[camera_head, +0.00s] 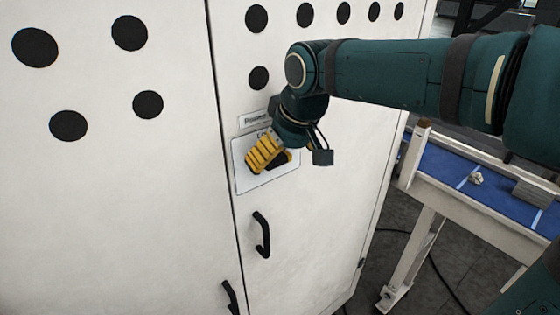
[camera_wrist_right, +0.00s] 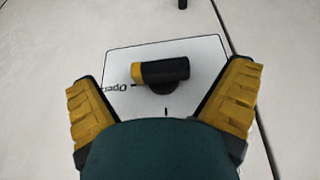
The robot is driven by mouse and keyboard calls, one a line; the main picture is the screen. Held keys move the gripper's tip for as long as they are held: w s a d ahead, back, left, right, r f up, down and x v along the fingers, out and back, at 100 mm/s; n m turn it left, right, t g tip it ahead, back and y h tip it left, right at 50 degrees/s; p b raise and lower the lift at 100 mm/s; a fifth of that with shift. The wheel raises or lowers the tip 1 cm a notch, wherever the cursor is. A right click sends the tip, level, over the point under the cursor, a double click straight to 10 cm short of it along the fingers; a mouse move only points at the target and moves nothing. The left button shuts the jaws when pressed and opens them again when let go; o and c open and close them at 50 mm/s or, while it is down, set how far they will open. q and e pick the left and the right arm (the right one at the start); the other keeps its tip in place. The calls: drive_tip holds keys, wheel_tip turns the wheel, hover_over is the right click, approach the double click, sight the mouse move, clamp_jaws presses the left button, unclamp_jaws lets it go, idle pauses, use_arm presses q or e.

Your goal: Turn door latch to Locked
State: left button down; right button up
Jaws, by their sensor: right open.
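The door latch (camera_wrist_right: 162,72) is a black knob with a yellow end on a white plate (camera_wrist_right: 205,48) on the cabinet door. In the right wrist view its bar lies across the picture, with the yellow end to the left beside lettering that seems to read "Open". My right gripper (camera_wrist_right: 162,100) is open, with one yellow finger on each side of the latch, apart from it. In the head view my right gripper (camera_head: 278,157) is in front of the plate (camera_head: 242,176) and hides most of the latch. My left gripper is not in view.
The white cabinet door (camera_head: 310,230) has black round holes and a black handle (camera_head: 261,234) below the plate. A second handle (camera_head: 230,297) is on the left door. A table with a blue top (camera_head: 450,170) stands to the right.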

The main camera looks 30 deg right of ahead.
drive_tip(key=shift+x, duration=0.85)
drive_tip(key=c, duration=1.3)
drive_tip(key=shift+f+h+b, duration=0.1)
drive_tip(key=shift+h+b, duration=0.65)
drive_tip(key=shift+h, duration=0.15)
drive_tip(key=shift+a+n+h+b, duration=0.1)
drive_tip(key=shift+n+h+b, duration=0.3)
drive_tip(key=shift+h+b, duration=0.75)
